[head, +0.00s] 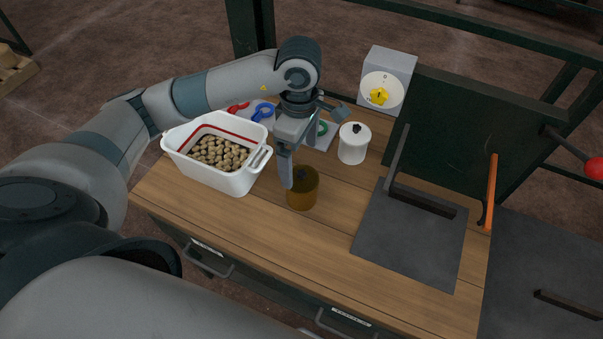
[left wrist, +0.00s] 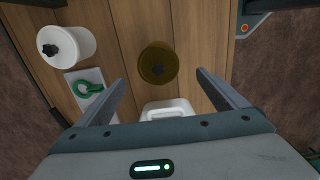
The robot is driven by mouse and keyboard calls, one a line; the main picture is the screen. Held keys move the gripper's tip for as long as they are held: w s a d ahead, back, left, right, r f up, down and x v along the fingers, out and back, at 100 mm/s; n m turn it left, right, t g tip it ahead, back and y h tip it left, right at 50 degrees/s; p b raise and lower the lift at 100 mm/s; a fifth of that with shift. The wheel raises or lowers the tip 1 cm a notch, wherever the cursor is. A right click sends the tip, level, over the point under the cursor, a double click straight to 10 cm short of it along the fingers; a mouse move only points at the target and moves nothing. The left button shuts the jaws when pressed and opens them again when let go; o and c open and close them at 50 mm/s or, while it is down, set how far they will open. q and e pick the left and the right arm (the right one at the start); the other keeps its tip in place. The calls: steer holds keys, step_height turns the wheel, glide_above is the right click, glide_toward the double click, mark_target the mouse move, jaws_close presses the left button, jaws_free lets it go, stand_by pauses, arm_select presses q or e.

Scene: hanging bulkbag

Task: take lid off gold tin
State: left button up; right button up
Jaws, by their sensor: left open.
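Part of the lid is hidden behind a finger in the head view. My right gripper is not in view.
A white bin of nuts (head: 240,180) stands left of the tin. A white lidded tin (head: 354,143) stands behind right. Red, blue and green ring-like tools lie behind. A dark plate with a handle (head: 412,245) is at right. The table front is clear.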

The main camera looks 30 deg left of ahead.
mark_target(302, 173)
arm_select(q)
steer(key=shift+f, duration=0.45)
steer(key=shift+f+p, duration=0.4)
steer(key=shift+p, duration=0.15)
step_height(302, 173, down, 4)
steer(key=shift+w+d+r+p, duration=0.1)
steer(key=shift+d+p, duration=0.05)
steer(key=shift+p, duration=0.9)
steer(key=shift+f, duration=0.3)
steer(key=shift+c, duration=0.7)
steer(key=c, duration=1)
